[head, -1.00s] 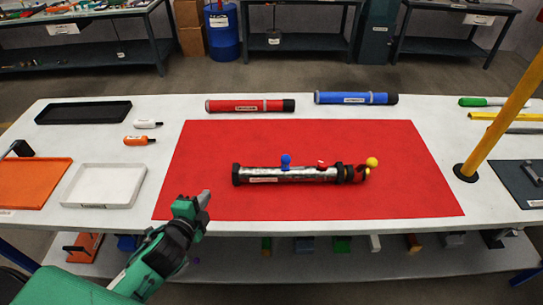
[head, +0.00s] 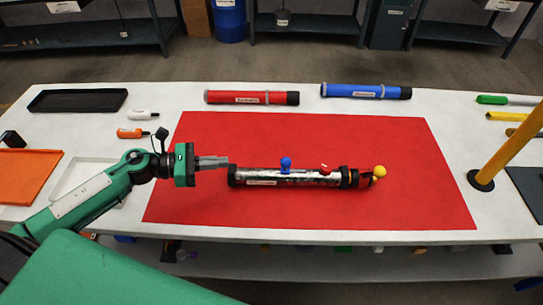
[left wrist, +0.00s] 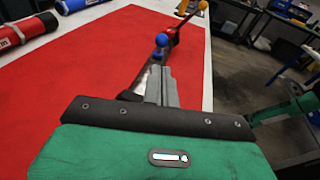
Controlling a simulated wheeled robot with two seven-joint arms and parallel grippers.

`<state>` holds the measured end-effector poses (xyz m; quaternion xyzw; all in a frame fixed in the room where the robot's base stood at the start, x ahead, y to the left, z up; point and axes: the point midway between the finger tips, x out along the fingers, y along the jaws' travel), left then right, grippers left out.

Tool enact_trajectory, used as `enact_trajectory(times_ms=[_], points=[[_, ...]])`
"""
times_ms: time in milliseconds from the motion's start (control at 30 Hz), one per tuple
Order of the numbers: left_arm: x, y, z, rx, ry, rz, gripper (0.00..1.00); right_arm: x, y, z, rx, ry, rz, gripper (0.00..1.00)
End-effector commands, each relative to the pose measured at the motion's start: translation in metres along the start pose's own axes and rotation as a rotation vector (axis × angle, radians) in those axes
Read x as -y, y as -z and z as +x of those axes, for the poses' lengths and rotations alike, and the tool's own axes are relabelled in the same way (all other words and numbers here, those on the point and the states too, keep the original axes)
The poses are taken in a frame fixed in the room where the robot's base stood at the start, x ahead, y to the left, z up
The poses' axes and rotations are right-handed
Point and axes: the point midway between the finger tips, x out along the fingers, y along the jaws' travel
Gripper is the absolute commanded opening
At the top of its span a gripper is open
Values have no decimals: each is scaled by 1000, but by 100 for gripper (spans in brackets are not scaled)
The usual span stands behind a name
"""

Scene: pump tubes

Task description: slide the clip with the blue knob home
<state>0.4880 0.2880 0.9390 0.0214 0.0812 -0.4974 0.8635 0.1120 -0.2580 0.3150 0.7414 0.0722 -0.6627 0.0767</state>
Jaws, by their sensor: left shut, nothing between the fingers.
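A silver pump tube (head: 262,173) with black end collars lies across the red mat (head: 410,215). A blue knob (head: 286,163) stands up from its clip on the tube, left of the tube's middle. A small red part (head: 323,168) and a yellow ball (head: 379,171) are toward its right end. My left gripper (head: 226,161) is shut and empty, its tips just beside the tube's left end; whether they touch it I cannot tell. In the left wrist view the shut fingers (left wrist: 160,85) point along the tube toward the blue knob (left wrist: 162,40). My right gripper is not in view.
A red tube (head: 235,97) and a blue tube (head: 350,90) lie behind the mat. A yellow post (head: 510,145) stands at the right. Trays and two small bottles (head: 140,114) are at the left. The mat's front and right are clear.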

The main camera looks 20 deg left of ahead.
Motion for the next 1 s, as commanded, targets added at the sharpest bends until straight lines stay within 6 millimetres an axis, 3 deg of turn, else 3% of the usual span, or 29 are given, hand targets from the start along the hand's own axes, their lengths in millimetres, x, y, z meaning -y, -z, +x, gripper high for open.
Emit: enact_trajectory(times_ms=[567,767,1000], points=[[1,3,-1,-32,37,51,0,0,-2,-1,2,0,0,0],[1,1,19,-29,36,51,0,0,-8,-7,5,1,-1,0],[3,0,61,-28,36,50,0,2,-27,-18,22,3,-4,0]])
